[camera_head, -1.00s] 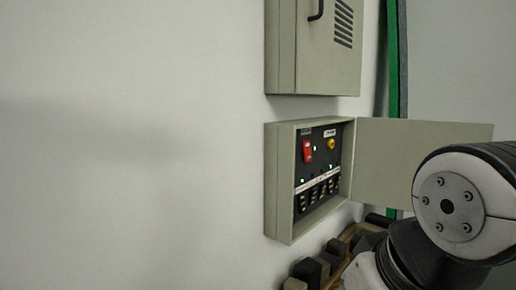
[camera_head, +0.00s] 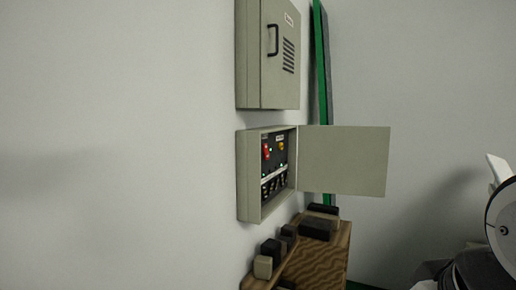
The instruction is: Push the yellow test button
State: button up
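The yellow test button (camera_head: 281,146) is a small round knob high on the dark panel inside the open lower wall box (camera_head: 247,180). A red switch (camera_head: 267,151) sits to its left on the same panel. The box door (camera_head: 344,161) is swung open to the right. My arm shows at the lower right edge, well apart from the box. A white pointed part shows at the right edge, but I cannot tell whether it belongs to my gripper. My gripper's fingers cannot be made out.
A closed grey cabinet (camera_head: 268,55) with a black handle hangs above the box. Below it a wooden surface (camera_head: 318,262) carries several dark and tan blocks. Green and grey vertical strips (camera_head: 322,60) run behind the door. The space between door and arm is free.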

grip_shut()
dwell(1.3)
